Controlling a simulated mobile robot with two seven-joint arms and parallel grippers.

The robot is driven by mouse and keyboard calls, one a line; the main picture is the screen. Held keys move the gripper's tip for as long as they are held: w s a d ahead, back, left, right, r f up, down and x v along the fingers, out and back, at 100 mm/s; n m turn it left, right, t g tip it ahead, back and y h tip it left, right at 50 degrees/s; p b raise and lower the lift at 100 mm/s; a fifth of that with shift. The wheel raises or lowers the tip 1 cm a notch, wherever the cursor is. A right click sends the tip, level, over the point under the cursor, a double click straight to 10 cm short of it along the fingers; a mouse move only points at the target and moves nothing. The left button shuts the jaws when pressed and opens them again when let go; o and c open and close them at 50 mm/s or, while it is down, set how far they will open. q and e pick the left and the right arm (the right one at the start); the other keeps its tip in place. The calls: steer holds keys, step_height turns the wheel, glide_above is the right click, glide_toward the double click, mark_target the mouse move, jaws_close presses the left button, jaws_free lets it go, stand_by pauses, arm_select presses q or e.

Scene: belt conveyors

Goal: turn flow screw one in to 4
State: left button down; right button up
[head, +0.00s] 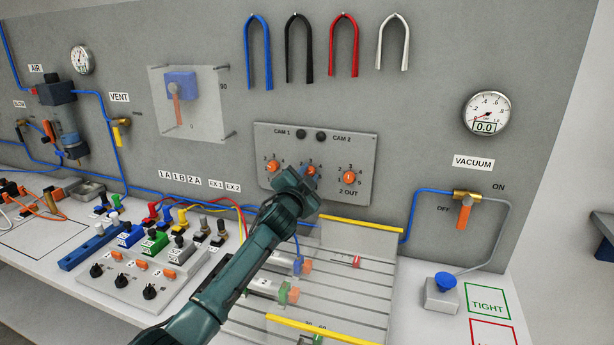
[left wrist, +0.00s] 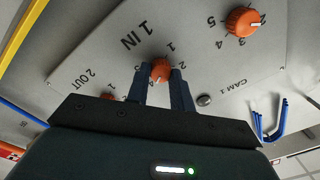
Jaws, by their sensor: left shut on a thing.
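The flow screw marked 1 IN is an orange knob (head: 311,170), the middle one of three on a grey wall panel (head: 262,140). My left gripper (head: 311,179) reaches up to it from below and covers part of it and its label. In the left wrist view, the two dark fingers (left wrist: 164,82) are shut on the orange knob (left wrist: 160,67), one on each side. The 1 IN label and some scale numbers show beside it. I cannot tell exactly which number its pointer faces. My right gripper is not in view.
Orange knobs sit left (head: 272,166) and right, marked 2 OUT (head: 349,177). Two black CAM knobs (head: 301,134) are above. Below stands a slatted bed with yellow rails (head: 362,226). Valve blocks and hoses crowd the left. A vacuum valve (head: 464,212) is at right.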

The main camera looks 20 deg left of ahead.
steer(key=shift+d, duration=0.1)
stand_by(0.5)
arm_select(q)
steer(key=c, duration=1.2)
jaws_free()
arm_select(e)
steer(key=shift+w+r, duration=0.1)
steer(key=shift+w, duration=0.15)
arm_select(q)
steer(key=shift+s, duration=0.1)
steer(key=s, duration=1.3)
steer(key=shift+f+b, duration=0.25)
steer(key=shift+b, duration=0.2)
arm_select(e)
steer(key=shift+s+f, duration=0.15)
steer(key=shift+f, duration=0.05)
arm_select(q)
steer(key=shift+a, duration=0.1)
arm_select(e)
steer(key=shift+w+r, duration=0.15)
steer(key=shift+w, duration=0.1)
